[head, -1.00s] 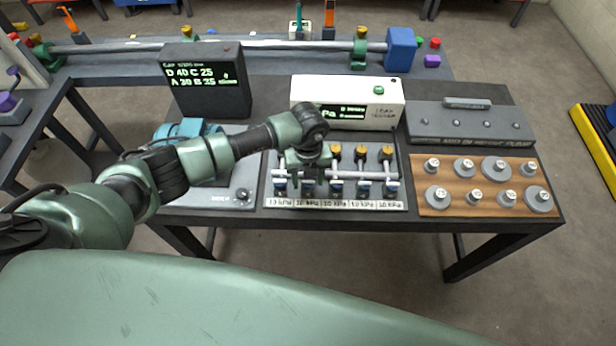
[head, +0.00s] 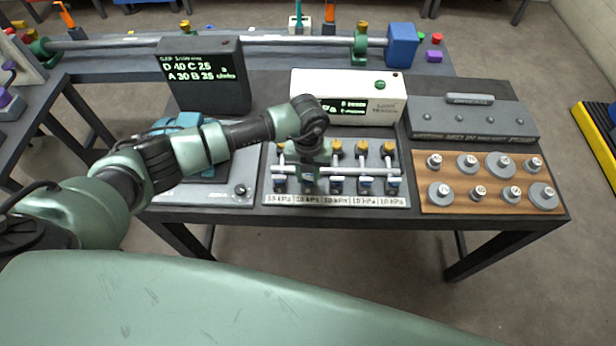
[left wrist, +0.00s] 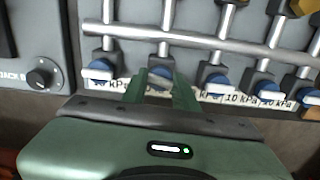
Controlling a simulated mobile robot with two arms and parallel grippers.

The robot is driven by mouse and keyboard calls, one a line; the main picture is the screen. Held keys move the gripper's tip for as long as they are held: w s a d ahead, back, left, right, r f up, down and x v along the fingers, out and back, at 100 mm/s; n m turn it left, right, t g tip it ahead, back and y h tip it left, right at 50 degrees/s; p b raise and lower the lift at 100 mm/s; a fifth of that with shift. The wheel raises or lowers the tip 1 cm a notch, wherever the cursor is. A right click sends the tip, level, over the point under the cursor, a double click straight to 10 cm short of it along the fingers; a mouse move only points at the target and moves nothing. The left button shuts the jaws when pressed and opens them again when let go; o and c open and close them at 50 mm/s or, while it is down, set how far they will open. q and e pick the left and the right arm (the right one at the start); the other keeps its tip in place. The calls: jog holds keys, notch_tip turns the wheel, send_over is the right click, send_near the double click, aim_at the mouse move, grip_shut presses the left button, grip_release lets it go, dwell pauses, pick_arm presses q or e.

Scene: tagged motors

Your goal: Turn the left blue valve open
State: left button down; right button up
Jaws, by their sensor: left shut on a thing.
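The valve panel (head: 268,190) is a light plate with a row of several blue valves along a grey cross pipe (head: 350,170), with pressure labels below. The leftmost blue valve (left wrist: 103,74) has a white handle and stands free, left of my fingers; it also shows in the head view (head: 280,184). My left gripper (left wrist: 160,86) reaches down to the panel, its two green fingers on either side of the second blue valve from the left (left wrist: 161,75). It is shut on that valve, whose handle is mostly hidden. In the head view my wrist covers the contact. My right gripper is not in view.
A white leak tester box (head: 360,85) stands behind the panel. A wooden board with several metal weights (head: 497,165) lies to the right. A black display box (head: 205,78) and a grey box with a knob (left wrist: 40,78) are to the left.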

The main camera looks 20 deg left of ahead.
aim_at(308, 178)
pick_arm(q)
jog(key=m+b, duration=1.3)
jog(key=b, duration=0.1)
jog(key=shift+w+f, duration=0.1)
jog(key=shift+f, duration=0.05)
jog(key=shift+r+m+b, duration=0.2)
jog(key=shift+m+b, duration=0.9)
jog(key=shift+b, duration=0.15)
jog(key=shift+r, duration=0.1)
jog(key=c, duration=1.1)
grip_release()
notch_tip(308, 178, up, 8)
jog(key=shift+f+b, duration=0.15)
jog(key=shift+b, duration=0.65)
